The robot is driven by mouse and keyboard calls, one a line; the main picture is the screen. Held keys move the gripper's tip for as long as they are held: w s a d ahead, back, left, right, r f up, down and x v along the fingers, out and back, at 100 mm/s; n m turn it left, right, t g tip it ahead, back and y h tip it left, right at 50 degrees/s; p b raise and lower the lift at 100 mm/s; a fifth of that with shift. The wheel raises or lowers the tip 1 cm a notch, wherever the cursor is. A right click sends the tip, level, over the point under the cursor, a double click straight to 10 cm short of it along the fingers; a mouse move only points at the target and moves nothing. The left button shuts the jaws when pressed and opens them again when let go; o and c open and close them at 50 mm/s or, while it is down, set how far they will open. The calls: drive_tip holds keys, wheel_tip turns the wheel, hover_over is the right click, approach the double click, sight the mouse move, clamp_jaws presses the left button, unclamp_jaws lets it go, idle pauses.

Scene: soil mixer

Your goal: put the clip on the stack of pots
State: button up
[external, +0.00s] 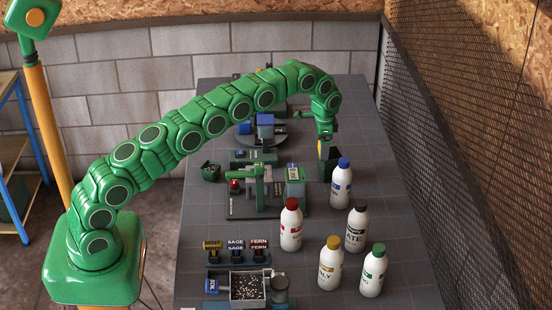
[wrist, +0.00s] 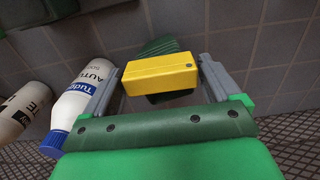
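The yellow clip (wrist: 160,76) lies between the two grey fingers of my gripper (wrist: 160,82) in the wrist view, with a finger against each end. My gripper appears shut on it. The dark green ribbed stack of pots (wrist: 152,47) shows just behind and below the clip, partly hidden by it. In the external view my gripper (external: 325,138) points down over the dark green stack (external: 328,168), which stands left of the blue-capped bottle. I cannot tell whether the clip touches the stack.
A blue-capped white bottle (external: 341,186) stands close to the right of the stack; it also shows in the wrist view (wrist: 77,108). Several other capped bottles stand nearer the front. A green press-like station (external: 262,188) is to the left.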

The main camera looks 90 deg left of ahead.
drive_tip(key=shift+o, duration=0.6)
drive_tip(key=shift+r, duration=0.1)
wheel_tip(320, 180, up, 12)
idle(0.4)
